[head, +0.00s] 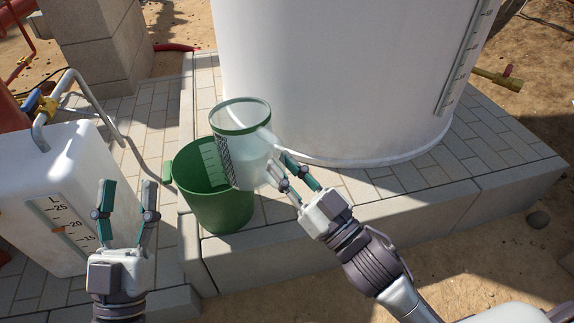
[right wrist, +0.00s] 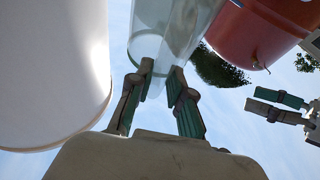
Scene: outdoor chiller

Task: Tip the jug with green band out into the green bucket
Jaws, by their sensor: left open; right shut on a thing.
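The clear jug with the green band (head: 245,118) is in the head view, slightly tilted, in front of and partly over the green bucket (head: 220,212). My right gripper (head: 287,178) is shut on the jug at its right side. In the right wrist view the clear jug (right wrist: 168,35) rises between the fingers (right wrist: 160,85). Whether the jug holds anything I cannot tell.
A large white tank (head: 335,75) stands on the ledge behind the jug. A white container with a litre scale (head: 30,190) is at the left, beside my left gripper. A stone pillar (head: 95,45) is behind. Bare paving (head: 400,180) lies right of the bucket.

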